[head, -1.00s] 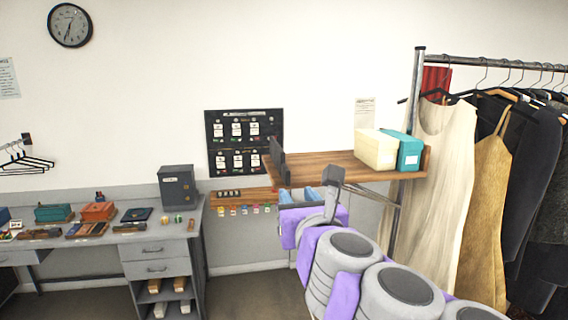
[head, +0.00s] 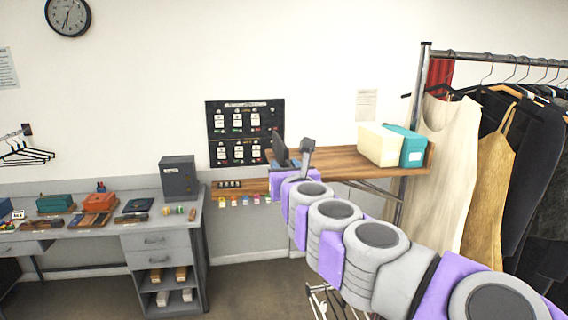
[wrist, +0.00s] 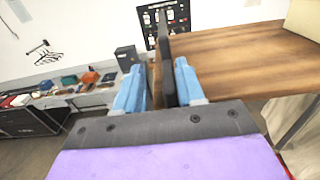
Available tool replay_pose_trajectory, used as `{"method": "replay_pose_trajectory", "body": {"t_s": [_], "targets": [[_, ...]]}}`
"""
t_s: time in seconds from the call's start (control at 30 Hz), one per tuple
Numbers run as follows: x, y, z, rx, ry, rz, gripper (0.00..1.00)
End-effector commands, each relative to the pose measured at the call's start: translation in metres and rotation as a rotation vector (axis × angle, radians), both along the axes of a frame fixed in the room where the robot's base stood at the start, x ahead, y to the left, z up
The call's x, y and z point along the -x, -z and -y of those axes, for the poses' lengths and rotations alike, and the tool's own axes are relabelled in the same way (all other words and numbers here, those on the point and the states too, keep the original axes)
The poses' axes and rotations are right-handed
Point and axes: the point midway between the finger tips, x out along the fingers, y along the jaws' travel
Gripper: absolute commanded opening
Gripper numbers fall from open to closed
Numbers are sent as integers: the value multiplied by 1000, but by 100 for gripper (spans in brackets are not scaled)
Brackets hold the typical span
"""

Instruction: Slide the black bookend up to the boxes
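The black bookend (head: 279,148) stands upright at the left end of the wooden shelf (head: 340,158). The cream box (head: 379,147) and teal box (head: 413,153) stand side by side at the shelf's right end, with bare wood between them and the bookend. My gripper (head: 284,164) is at the shelf's left end, by the bookend. In the wrist view, its blue fingers (wrist: 160,66) are apart on either side of the bookend (wrist: 167,72). A gap shows on the left finger's side; the bookend is close to the right finger, and contact is unclear.
A clothes rail (head: 500,60) with hanging garments stands right of the shelf. A lower ledge with coloured tags (head: 240,200) runs below left. A grey desk (head: 110,240) holds a grey cabinet (head: 178,178) and small boxes. A black board (head: 245,132) hangs behind.

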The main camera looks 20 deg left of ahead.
Motion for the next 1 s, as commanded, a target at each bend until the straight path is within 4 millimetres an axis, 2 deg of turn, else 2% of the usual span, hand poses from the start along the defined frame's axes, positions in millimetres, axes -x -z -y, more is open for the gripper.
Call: {"method": "replay_pose_trajectory", "body": {"t_s": [0.2, 0.57, 0.93, 1.0], "targets": [[-10, -3, 2, -7, -3, 2, 38], [-12, 0, -10, 0, -4, 1, 37], [-12, -1, -7, -1, -3, 2, 2], [-13, -1, -5, -3, -2, 1, 0]]}}
